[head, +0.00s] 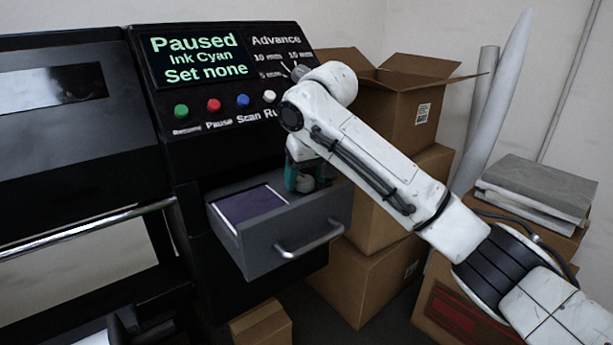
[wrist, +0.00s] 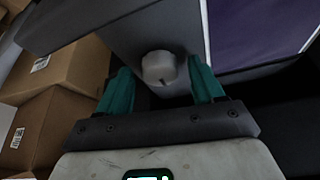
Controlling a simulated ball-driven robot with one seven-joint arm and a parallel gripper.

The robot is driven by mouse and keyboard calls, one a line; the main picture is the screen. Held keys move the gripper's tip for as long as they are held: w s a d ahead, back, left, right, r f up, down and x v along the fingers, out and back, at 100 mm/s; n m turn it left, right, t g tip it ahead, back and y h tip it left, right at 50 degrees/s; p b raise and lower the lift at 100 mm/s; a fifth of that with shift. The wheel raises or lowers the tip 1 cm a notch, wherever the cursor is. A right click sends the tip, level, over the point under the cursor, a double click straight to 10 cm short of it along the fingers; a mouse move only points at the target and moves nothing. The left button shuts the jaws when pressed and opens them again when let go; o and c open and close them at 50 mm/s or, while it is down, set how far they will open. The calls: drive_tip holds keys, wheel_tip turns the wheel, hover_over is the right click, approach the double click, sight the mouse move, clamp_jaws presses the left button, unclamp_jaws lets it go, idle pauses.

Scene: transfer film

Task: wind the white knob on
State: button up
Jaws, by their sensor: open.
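A pale whitish round knob (wrist: 159,68) shows in the wrist view, on the dark grey surface of the open drawer (head: 262,250), beside the purple film compartment. My gripper (wrist: 160,90) is open, with one teal finger on each side of the knob. I cannot tell whether either finger touches it. In the head view my gripper (head: 298,180) reaches down into the right part of the drawer, and a greyish round thing shows beside its teal finger. The Advance dial (head: 298,72) on the panel is partly hidden by my arm.
The screen (head: 198,55) reads "Paused, Ink Cyan, Set none". Green, red, blue and white buttons line the panel below it. A purple sheet (head: 250,203) lies in the drawer's left part. Cardboard boxes (head: 412,100) stand behind my arm and below the drawer.

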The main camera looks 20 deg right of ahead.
drive_tip(key=shift+f, duration=0.1)
drive_tip(key=shift+c, duration=0.3)
drive_tip(key=c, duration=1)
drive_tip(key=shift+a+p, duration=0.1)
drive_tip(key=shift+p, duration=0.2)
